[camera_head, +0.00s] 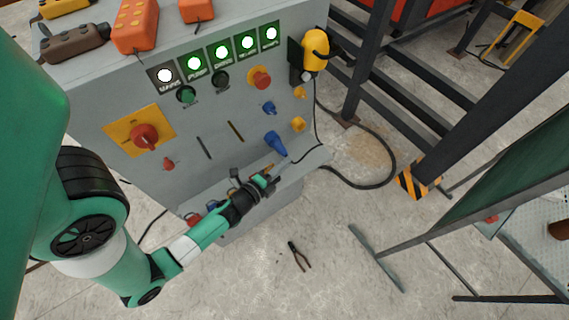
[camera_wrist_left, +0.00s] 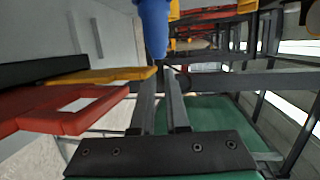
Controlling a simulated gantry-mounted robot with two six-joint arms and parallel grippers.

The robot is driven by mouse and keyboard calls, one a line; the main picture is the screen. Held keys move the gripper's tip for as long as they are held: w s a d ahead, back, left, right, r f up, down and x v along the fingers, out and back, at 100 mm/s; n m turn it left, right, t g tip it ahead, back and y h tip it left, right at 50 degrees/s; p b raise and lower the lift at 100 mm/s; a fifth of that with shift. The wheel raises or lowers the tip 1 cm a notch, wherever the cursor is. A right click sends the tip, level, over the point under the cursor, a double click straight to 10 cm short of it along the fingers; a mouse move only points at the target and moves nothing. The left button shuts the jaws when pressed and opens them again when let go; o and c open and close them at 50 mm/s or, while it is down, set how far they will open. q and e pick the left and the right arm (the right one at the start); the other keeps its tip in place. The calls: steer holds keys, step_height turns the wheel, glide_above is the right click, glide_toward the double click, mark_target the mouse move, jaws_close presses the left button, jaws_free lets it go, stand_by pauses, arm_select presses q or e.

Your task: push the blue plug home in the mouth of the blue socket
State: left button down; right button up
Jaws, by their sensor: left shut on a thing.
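The blue plug (camera_head: 279,148) slants out from the front of the grey panel, with its narrow end toward my left gripper (camera_head: 289,161). My left gripper is shut on that narrow end. In the left wrist view the plug (camera_wrist_left: 156,30) stands just past my left fingertips (camera_wrist_left: 160,72). The blue socket (camera_head: 269,136) seems to be at the plug's panel end, but the two blue parts run together. I cannot tell how deep the plug sits in the mouth. My right gripper is not in view.
Below the plug, a grey ledge (camera_head: 318,157) carries several small coloured parts. A yellow socket (camera_head: 298,124) and a smaller blue fitting (camera_head: 269,107) are close by on the panel. A black cable (camera_head: 391,170) loops at the right. Pliers (camera_head: 299,256) lie on the floor.

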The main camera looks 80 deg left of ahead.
arm_select(q)
steer(key=shift+a+p, duration=0.15)
steer(key=shift+p, duration=0.15)
steer(key=c, duration=0.8)
jaws_free()
steer(key=shift+s+a, duration=0.1)
steer(key=shift+c, duration=0.2)
steer(key=b+v, duration=0.7)
steer(key=v, duration=0.4)
steer(key=shift+s+d, duration=0.2)
steer(key=shift+d, duration=0.05)
steer(key=shift+r, duration=0.15)
